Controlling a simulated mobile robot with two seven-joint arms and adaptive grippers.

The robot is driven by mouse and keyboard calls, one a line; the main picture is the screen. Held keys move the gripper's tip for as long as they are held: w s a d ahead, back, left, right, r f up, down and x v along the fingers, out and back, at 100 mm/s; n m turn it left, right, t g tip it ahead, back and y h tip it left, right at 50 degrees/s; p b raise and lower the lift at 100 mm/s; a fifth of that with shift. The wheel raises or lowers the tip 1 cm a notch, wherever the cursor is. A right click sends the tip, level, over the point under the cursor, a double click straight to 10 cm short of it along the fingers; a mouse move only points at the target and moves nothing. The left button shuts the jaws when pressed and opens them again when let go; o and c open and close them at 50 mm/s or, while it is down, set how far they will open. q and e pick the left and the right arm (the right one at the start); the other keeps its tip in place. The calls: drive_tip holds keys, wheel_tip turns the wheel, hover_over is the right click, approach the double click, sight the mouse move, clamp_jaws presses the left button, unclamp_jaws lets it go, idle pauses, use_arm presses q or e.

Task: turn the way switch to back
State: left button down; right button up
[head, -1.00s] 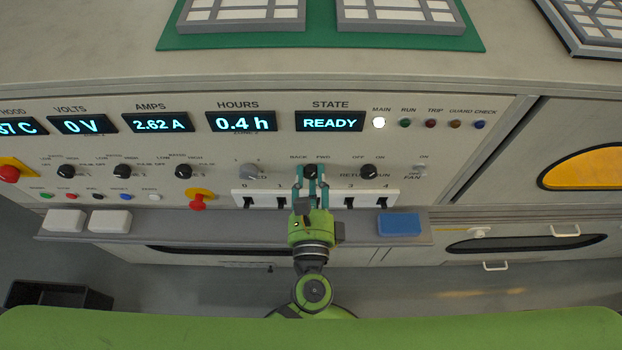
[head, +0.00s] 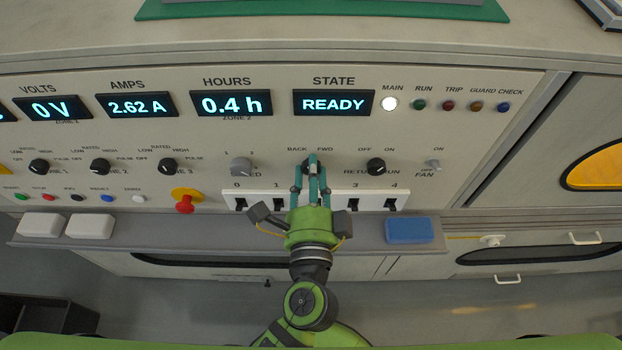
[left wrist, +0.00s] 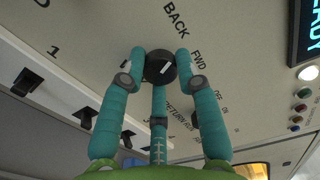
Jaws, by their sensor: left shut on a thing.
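The way switch is a round black knob (left wrist: 160,67) with a white pointer line, below the BACK and FWD labels. In the left wrist view its line slants toward the FWD side. In the head view the way switch (head: 308,161) is mostly covered by my fingers. My left gripper (left wrist: 160,72) has its teal fingertips on both sides of the knob and is shut on it. In the head view the left gripper (head: 312,164) reaches up to the panel from below. My right gripper is not in view.
A black RETURN RUN knob (head: 376,166) is to the right and a grey knob (head: 241,167) to the left. A white strip of numbered switches (head: 368,201) runs below. A red knob on a yellow plate (head: 185,204) and a blue block (head: 409,230) are nearby.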

use_arm(q)
drive_tip(key=shift+d+f+n+b, duration=0.1)
drive_tip(key=shift+n+b, duration=0.25)
drive_tip(key=shift+n, duration=0.15)
drive_tip(key=c, duration=0.9)
unclamp_jaws()
drive_tip(key=s, duration=1.2)
